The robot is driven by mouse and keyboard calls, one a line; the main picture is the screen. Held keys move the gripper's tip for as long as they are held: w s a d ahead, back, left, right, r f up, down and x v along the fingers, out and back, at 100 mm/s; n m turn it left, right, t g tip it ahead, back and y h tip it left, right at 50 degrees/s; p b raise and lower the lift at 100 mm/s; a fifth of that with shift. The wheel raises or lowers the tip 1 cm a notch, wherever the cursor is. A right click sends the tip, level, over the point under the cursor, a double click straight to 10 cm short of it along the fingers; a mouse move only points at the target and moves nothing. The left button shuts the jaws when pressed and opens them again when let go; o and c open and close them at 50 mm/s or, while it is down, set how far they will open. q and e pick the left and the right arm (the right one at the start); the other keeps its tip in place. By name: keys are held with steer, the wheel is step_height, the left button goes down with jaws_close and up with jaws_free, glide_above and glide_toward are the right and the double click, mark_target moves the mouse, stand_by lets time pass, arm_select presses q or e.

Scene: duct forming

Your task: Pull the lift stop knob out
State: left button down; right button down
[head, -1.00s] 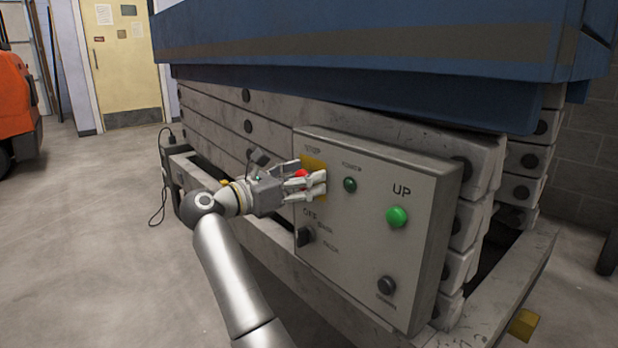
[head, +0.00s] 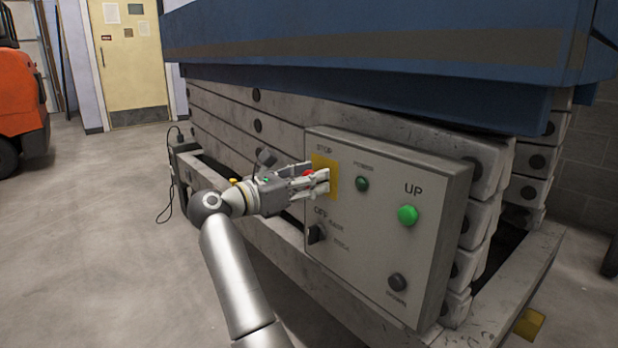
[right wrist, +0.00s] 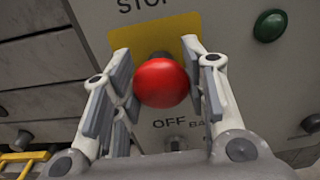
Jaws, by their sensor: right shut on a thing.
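The red stop knob (right wrist: 162,83) sits in front of a yellow plate (head: 333,179) under the word STOP on the grey control panel (head: 387,228). In the head view only a bit of the red knob (head: 309,173) shows behind the fingers. My right gripper (head: 318,180) is at the knob, with a finger on either side of it. In the right wrist view the right gripper (right wrist: 160,90) is shut on the knob, whose dark stem shows behind the red head. My left gripper is not in view.
The panel also carries a green UP button (head: 408,215), a dark DOWN button (head: 397,282), a green power lamp (head: 362,184) and a black selector switch (head: 317,233). The blue lift platform (head: 380,50) overhangs above. Open floor (head: 100,230) lies to the left.

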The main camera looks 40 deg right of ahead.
steer(key=shift+f, duration=0.1)
steer(key=c, duration=0.8)
jaws_free()
steer(key=shift+a, duration=0.1)
steer(key=a, duration=0.7)
steer(key=shift+s+a, duration=0.25)
steer(key=shift+s, duration=0.05)
